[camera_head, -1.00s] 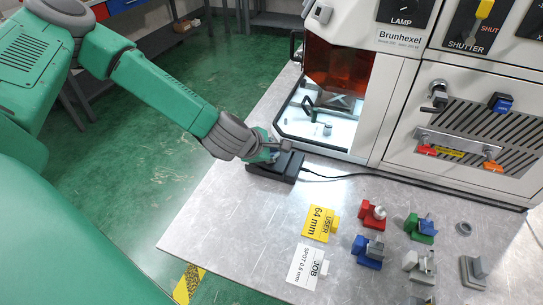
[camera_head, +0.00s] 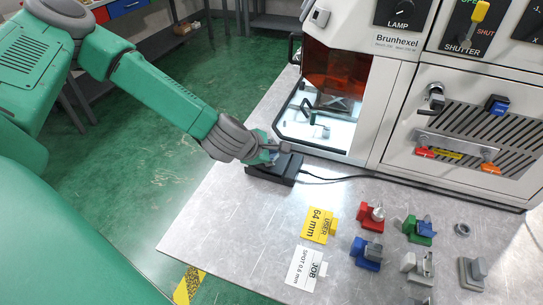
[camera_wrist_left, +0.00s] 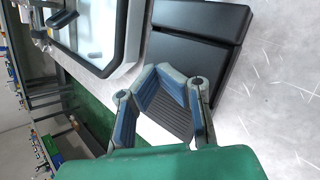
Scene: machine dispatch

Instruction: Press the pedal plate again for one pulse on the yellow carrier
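The pedal (camera_head: 289,172) is a low black box at the near-left edge of the table, below the machine's lit opening. My left gripper (camera_head: 279,150) is over it, fingers at its top; contact cannot be told. In the left wrist view the pedal (camera_wrist_left: 195,52) lies past the fingertips, and a dark ribbed plate (camera_wrist_left: 172,115) shows between the fingers. The left fingertips (camera_wrist_left: 158,70) meet, with nothing held. My right gripper is not in view. A yellow piece (camera_head: 447,154) is on the machine's front rail; I cannot tell whether it is the yellow carrier.
A black cable (camera_head: 335,179) runs from the pedal along the machine's foot. A yellow card (camera_head: 318,225), a white card (camera_head: 306,268) and red (camera_head: 366,215), blue (camera_head: 366,254) and green (camera_head: 419,232) blocks stand on the table. The table is clear left of the cards.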

